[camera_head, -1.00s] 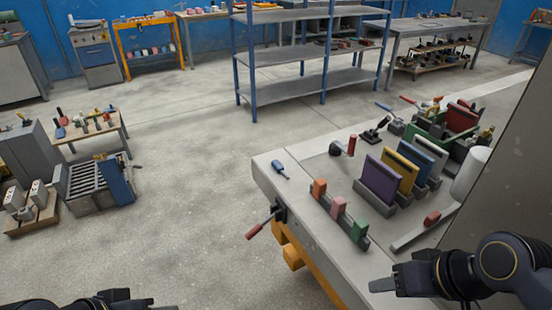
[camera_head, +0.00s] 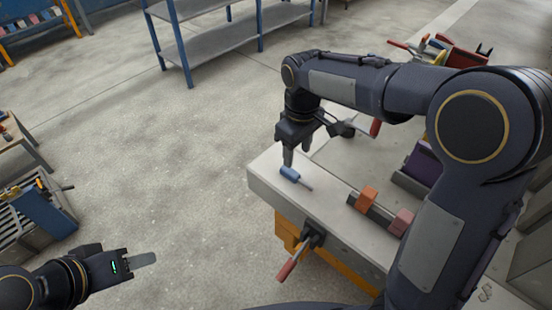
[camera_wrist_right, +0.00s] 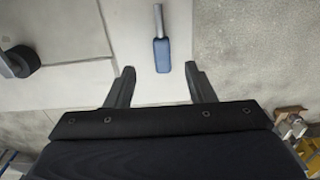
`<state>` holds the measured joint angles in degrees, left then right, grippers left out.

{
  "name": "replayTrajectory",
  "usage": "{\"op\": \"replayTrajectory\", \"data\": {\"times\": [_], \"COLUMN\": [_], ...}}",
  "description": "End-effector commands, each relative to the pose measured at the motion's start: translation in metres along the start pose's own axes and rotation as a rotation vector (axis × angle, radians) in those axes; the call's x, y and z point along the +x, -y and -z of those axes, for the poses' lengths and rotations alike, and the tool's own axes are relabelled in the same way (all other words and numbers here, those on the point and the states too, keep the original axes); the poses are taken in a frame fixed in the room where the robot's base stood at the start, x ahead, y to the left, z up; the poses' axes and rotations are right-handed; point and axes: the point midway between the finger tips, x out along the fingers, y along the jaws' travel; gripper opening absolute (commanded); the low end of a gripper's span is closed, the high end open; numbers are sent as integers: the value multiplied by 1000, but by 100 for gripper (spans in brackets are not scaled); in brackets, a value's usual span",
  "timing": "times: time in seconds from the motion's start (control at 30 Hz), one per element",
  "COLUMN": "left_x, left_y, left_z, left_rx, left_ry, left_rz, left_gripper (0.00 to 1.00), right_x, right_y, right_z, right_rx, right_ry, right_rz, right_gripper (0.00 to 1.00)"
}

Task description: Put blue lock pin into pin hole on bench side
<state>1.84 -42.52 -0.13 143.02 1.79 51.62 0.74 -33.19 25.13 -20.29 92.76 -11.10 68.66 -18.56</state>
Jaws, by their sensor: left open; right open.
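The blue lock pin (camera_head: 290,174) lies on the bench top (camera_head: 262,186) near its left corner, its grey shaft pointing to the right and front. It also shows in the right wrist view (camera_wrist_right: 162,52), its blue handle toward my gripper and ahead of the fingertips. My right gripper (camera_head: 290,158) is above the bench, just behind the pin. In the right wrist view its two fingers (camera_wrist_right: 160,84) are apart with nothing between them. My left gripper (camera_head: 140,260) is over the floor at lower left, empty. I cannot make out the pin hole on the bench side.
A clamp with a red handle (camera_head: 290,268) sticks out from the bench's front side. Orange (camera_head: 366,197) and pink (camera_head: 401,222) blocks stand in a holder right of the pin. My right arm hides much of the bench.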

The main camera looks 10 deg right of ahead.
Motion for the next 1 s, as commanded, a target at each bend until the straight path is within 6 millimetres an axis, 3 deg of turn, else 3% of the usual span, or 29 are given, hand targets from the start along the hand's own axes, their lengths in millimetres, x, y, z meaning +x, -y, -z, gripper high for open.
{"op": "replayTrajectory", "data": {"times": [0.37, 0.63, 0.97, 1.0], "left_x": [3, 5, 5, 5], "left_y": [2, 2, 2, 2], "left_z": [-2, -3, -3, -3], "left_rx": [0, 0, 0, 0], "left_ry": [0, 0, 0, 0], "left_rz": [0, 0, 0, 0], "left_gripper": [43, 43, 43, 43], "right_x": [36, 74, 80, 80], "right_y": [1, 3, 3, 3], "right_z": [4, 6, 6, 6], "right_rx": [-11, -11, -9, -10], "right_ry": [12, 11, 9, 9], "right_rz": [-8, -8, -9, -9], "right_gripper": [49, 49, 49, 44]}}
